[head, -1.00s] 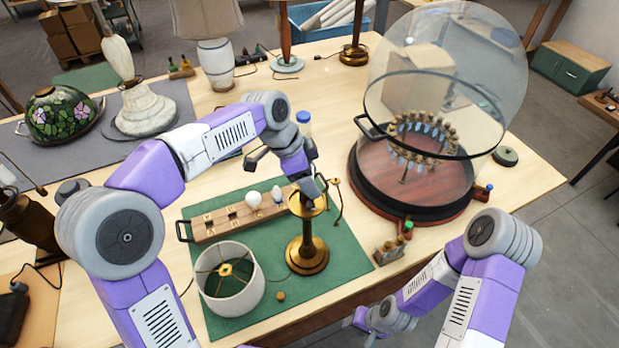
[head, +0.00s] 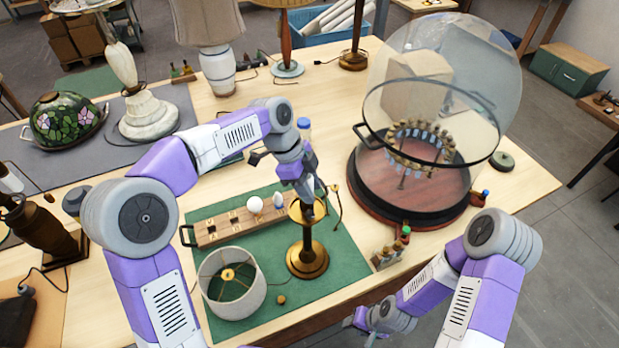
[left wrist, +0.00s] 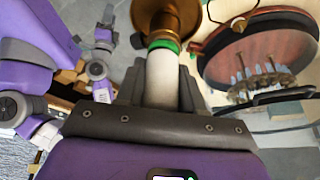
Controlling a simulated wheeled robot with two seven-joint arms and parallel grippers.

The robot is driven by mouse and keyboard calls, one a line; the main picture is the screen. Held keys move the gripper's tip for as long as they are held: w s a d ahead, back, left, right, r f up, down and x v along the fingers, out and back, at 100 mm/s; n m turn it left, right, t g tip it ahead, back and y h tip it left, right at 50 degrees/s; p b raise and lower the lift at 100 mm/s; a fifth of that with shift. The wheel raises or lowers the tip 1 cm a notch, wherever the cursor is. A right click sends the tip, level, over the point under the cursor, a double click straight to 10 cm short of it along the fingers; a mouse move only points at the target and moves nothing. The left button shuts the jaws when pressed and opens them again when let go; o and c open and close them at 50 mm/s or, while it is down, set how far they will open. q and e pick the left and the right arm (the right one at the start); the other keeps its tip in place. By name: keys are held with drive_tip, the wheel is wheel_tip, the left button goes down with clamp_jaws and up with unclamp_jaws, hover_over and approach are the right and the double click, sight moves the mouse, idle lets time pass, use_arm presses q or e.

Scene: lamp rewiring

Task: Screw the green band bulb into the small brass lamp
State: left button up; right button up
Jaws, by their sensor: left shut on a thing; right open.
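The small brass lamp (head: 307,258) stands upright on the green mat (head: 345,262); its upper part is partly hidden by my left gripper (head: 312,206). In the left wrist view, my left gripper (left wrist: 161,95) is shut on the green band bulb (left wrist: 162,78), a white bulb with a green ring near its brass end. That end meets the lamp's brass socket (left wrist: 163,38), in line with it; how deep it sits I cannot tell. The bulb is hidden in the head view. My right gripper (head: 365,320) is open and low near the table's front edge.
A wooden bulb rack (head: 215,232) with white bulbs (head: 254,204) lies behind the lamp. A drum shade (head: 232,290) is left of it. A glass dome (head: 440,90) on a round wooden base (head: 362,195) and a small block of parts (head: 386,258) stand right.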

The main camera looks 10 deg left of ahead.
use_arm(q)
drive_tip(key=m+g+p, duration=0.1)
drive_tip(key=m, duration=0.1)
drive_tip(key=shift+s+r+m+p, duration=0.1)
drive_tip(key=shift+r+m+p, duration=0.05)
drive_tip(key=shift+m+p, duration=0.2)
drive_tip(key=shift+m+y, duration=0.25)
drive_tip(key=shift+y, duration=0.05)
drive_tip(key=shift+f, duration=0.2)
drive_tip(key=m+p, duration=0.1)
drive_tip(key=m+g+p, duration=0.1)
drive_tip(key=m+p, duration=0.2)
drive_tip(key=shift+s+a+r+g+y, duration=0.1)
drive_tip(key=shift+s+r+g+y, duration=0.05)
drive_tip(key=shift+r+g+y, duration=0.2)
drive_tip(key=shift+f+m+y, duration=0.35)
drive_tip(key=shift+m, duration=0.55)
drive_tip(key=shift+m+g+b, duration=0.25)
drive_tip(key=shift+m+b, duration=0.05)
drive_tip(key=shift+m, duration=0.4)
drive_tip(key=shift+s+a+m+y, duration=0.1)
drive_tip(key=shift+m+y, duration=0.3)
drive_tip(key=shift+m, duration=0.1)
